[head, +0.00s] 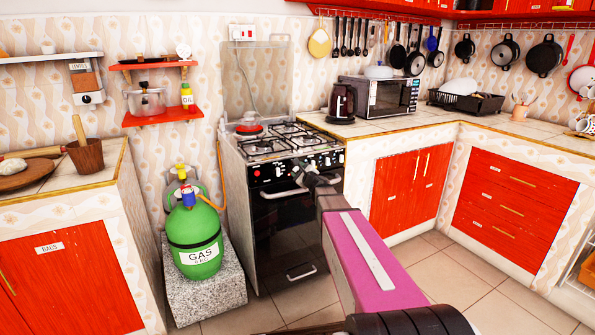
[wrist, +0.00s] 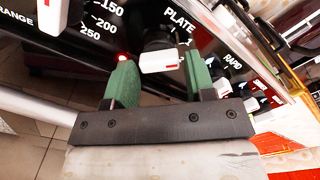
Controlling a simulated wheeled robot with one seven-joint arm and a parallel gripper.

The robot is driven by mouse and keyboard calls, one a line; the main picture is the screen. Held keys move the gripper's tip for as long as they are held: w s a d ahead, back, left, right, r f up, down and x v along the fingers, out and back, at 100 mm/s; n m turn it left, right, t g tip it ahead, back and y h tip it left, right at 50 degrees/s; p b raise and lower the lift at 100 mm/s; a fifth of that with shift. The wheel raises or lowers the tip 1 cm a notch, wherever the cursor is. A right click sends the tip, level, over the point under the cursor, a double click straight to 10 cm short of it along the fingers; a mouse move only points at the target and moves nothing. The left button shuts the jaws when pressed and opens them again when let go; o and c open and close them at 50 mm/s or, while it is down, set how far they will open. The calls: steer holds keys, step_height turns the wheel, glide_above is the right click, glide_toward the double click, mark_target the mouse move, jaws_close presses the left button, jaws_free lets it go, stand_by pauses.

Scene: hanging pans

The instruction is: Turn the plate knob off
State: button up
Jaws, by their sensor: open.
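The plate knob (wrist: 160,62) shows in the wrist view below the word PLATE, with a white grip bar and a red mark on a black base. The bar lies roughly crosswise in the picture. My gripper (wrist: 159,58) is open, its two green fingers on either side of the knob with gaps between. Whether the fingertips reach around the knob's full depth is hard to tell. In the head view my gripper (head: 308,172) is at the front panel of the stove (head: 285,225) and hides the knob there. A small red light glows beside the left fingertip.
Another white knob (wrist: 50,15) sits left of the plate knob, and the RAPID knob (wrist: 232,88) sits close to the right finger. The oven handle (head: 283,192) runs below the panel. A green gas bottle (head: 194,240) stands left of the stove on a stone block.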

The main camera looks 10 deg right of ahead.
steer(key=shift+x, duration=0.85)
steer(key=c, duration=0.7)
steer(key=shift+o, duration=0.3)
steer(key=shift+n, duration=0.3)
steer(key=n, duration=0.4)
steer(key=shift+r, duration=0.1)
steer(key=shift+n, duration=2.1)
